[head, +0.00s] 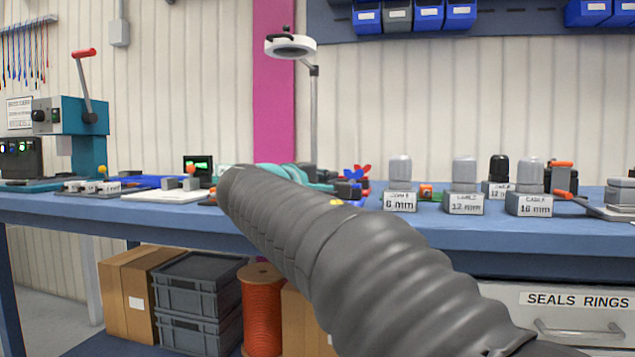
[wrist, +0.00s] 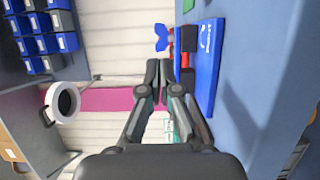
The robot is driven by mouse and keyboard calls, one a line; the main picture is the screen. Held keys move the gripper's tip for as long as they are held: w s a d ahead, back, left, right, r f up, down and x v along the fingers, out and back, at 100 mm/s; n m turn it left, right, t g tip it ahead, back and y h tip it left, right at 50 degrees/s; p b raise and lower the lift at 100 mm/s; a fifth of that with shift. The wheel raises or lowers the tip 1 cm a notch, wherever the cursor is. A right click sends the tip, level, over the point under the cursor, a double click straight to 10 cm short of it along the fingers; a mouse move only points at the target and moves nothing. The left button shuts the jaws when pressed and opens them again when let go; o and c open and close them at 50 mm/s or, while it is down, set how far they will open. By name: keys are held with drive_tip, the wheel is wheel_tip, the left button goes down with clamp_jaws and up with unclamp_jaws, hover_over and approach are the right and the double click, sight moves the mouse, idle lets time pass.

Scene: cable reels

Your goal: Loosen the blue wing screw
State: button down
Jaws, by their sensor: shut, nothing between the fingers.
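The blue wing screw (wrist: 162,38) shows in the wrist view just beyond my fingertips, beside a dark block (wrist: 188,40). In the head view, blue wings (head: 350,175) stand next to red wings (head: 363,171) above the bench, just right of my arm. My gripper (wrist: 160,66) is shut and empty. Its fingertips point at the blue screw and appear slightly short of it; I cannot tell whether they touch. In the head view my ribbed dark arm crosses the middle and hides much of the area around the screw.
A blue board (wrist: 208,65) and a red part (wrist: 184,60) lie beside the fingers in the wrist view. Several labelled blocks, including the 8 mm one (head: 400,200), stand right on the blue bench (head: 150,208). A ring lamp (head: 290,46) rises behind.

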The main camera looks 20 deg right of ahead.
sight(361, 174)
drive_tip(key=x, duration=1.1)
drive_tip(key=shift+p, duration=0.3)
drive_tip(key=shift+d, duration=0.1)
drive_tip(key=shift+w+d+f+b, duration=0.15)
drive_tip(key=shift+d+b, duration=0.35)
drive_tip(key=shift+b, duration=0.35)
drive_tip(key=shift+r, duration=0.25)
drive_tip(key=shift+f, duration=0.1)
